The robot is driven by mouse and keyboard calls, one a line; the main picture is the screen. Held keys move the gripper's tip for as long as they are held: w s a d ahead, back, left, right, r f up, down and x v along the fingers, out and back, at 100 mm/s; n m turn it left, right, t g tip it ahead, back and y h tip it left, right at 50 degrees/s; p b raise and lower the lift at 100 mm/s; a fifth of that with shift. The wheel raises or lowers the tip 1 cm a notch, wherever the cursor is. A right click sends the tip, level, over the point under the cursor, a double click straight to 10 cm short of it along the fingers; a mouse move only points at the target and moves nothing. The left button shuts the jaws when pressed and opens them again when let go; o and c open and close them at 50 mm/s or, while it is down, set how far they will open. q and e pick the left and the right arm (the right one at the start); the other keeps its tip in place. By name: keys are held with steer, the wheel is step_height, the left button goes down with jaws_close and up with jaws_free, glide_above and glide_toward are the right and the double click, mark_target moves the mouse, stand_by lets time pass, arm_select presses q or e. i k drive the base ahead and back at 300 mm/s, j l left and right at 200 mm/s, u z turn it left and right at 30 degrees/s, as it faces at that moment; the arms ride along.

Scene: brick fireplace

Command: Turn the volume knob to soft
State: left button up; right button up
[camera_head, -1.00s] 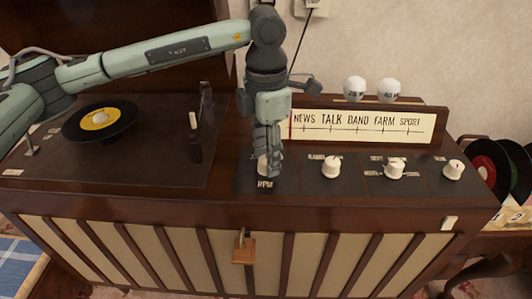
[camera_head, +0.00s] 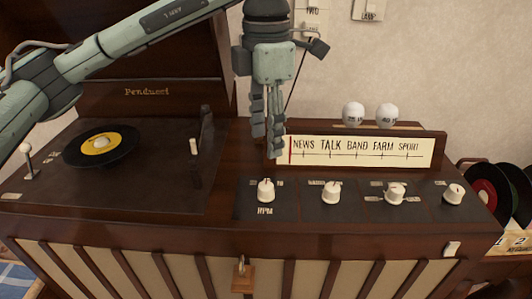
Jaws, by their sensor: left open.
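A row of white knobs sits on the dark panel of the wooden radio cabinet. The leftmost is the RPM knob (camera_head: 265,190). To its right are a second knob (camera_head: 331,192), a third knob (camera_head: 395,193) and a fourth knob (camera_head: 453,194). The small labels by these three are too blurred to read, so I cannot tell which is the volume knob. My left gripper (camera_head: 267,138) is open and empty, fingers pointing down, above and behind the RPM knob, at the left end of the dial strip (camera_head: 360,152). My right gripper is not in view.
A turntable with a black record (camera_head: 100,146) is at the left. Two white balls (camera_head: 353,114) stand on the ledge above the dial. A padlock (camera_head: 242,276) hangs at the front. Records (camera_head: 490,195) stand at the right. The space above the knobs is clear.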

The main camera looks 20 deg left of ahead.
mark_target(395, 194)
steer(key=k, duration=1)
